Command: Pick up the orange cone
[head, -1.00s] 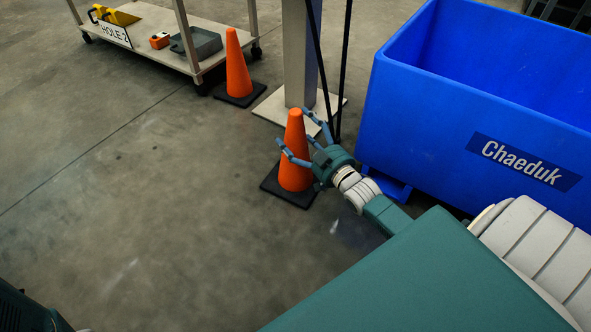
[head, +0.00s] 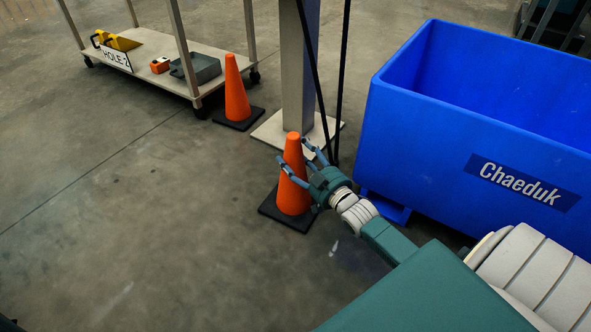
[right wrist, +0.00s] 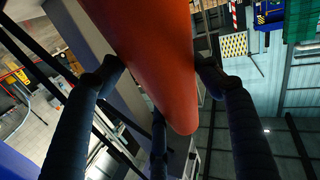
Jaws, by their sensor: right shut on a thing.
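The near orange cone (head: 293,190) stands upright on its black square base (head: 286,212) in the head view. My right gripper (head: 297,163) is around the upper part of this cone, with fingers on both sides, and is shut on it. In the right wrist view the cone (right wrist: 155,60) fills the space between the fingers, its rounded tip pointing down in the picture. I cannot tell for certain whether the base touches the floor. A second orange cone (head: 236,90) stands farther back, next to the cart. My left gripper is not in view.
A blue bin (head: 440,130) marked "Chaeduk" stands to the right. A post on a pale square base (head: 268,132) stands behind the near cone. A wheeled cart (head: 150,68) with a grey tray is at the back left. The floor at left is clear.

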